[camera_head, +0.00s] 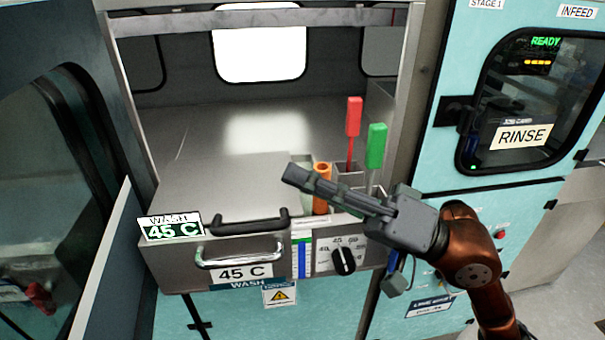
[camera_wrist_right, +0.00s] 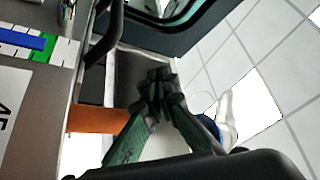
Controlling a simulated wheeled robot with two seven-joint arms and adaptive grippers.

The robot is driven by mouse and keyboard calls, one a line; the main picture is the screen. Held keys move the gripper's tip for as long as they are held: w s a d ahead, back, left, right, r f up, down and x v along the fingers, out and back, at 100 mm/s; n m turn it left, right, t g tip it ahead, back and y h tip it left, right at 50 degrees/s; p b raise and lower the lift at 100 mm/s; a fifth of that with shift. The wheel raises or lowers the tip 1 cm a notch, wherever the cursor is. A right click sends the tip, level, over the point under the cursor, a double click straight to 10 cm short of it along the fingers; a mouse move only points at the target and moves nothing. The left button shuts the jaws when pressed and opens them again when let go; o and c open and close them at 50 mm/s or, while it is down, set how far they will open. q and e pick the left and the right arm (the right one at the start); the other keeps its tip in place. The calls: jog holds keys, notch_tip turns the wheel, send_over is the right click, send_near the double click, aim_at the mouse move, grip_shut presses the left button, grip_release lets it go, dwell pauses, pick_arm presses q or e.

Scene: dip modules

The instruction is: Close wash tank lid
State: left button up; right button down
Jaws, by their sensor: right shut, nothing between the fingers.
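The wash tank lid (camera_head: 225,190) is a grey metal plate with a black bar handle (camera_head: 248,222) along its front edge. It lies flat, or nearly so, over the left part of the wash station; I cannot tell whether it is fully seated. A black bar, apparently this handle, also shows in the right wrist view (camera_wrist_right: 104,60). My right gripper (camera_head: 290,173) is shut and empty. It is above the station's right part, just right of the lid and apart from the handle. Its fingertips meet in the right wrist view (camera_wrist_right: 158,80). My left gripper is not in view.
An orange cylinder (camera_head: 321,190) stands right beside my right gripper. Red (camera_head: 353,117) and green (camera_head: 376,146) upright handles stand behind it. The front panel has a metal pull handle (camera_head: 240,255), a black dial (camera_head: 343,261) and a "45 C" display (camera_head: 170,228). The space above the lid is clear.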

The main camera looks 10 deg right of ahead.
dwell(0.3)
jog(key=v, duration=1.2)
